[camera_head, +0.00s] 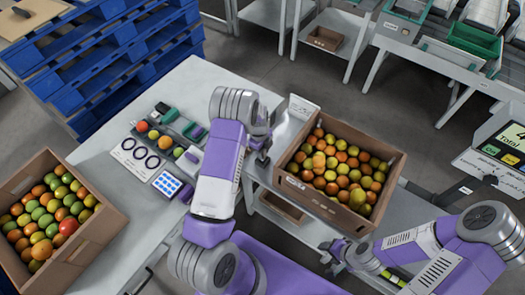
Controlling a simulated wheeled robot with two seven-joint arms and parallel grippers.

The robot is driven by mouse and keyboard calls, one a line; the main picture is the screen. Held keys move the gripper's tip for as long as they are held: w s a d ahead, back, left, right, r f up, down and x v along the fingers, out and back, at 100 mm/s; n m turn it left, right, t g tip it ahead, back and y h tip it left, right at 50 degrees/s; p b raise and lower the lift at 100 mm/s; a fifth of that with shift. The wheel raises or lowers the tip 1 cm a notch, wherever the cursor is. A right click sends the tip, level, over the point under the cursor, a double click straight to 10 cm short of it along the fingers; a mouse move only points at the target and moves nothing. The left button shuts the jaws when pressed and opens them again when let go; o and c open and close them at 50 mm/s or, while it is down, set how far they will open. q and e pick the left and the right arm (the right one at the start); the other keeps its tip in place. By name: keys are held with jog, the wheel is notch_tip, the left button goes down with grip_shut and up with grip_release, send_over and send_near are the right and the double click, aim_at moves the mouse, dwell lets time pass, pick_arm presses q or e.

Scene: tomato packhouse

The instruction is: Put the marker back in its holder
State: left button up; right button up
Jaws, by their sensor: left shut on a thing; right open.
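My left gripper (263,158) is beside the left wall of the cardboard crate of tomatoes, near the table's right edge. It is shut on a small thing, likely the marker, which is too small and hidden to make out. My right gripper (333,252) is open and empty, low in front of the crate's near right corner. I cannot clearly pick out the marker's holder; a grey tray (165,130) with a few tomatoes and small tools lies on the table, left of my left arm.
The cardboard crate (378,214) is full of tomatoes. Another full crate (100,236) stands at left on the white table (105,165). A card with dark rings (137,158) and a blue-dotted card (167,184) lie there. Blue pallets (125,55) are behind; a scale display (503,145) is at right.

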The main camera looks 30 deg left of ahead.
pick_arm(q)
jog(key=shift+f+b, duration=0.6)
jog(key=o, duration=1.1)
jog(key=shift+c, duration=0.2)
jog(key=c, duration=0.3)
jog(key=shift+r, duration=0.15)
jog(key=shift+r+p, duration=1.85)
jog(key=shift+r, duration=1.55)
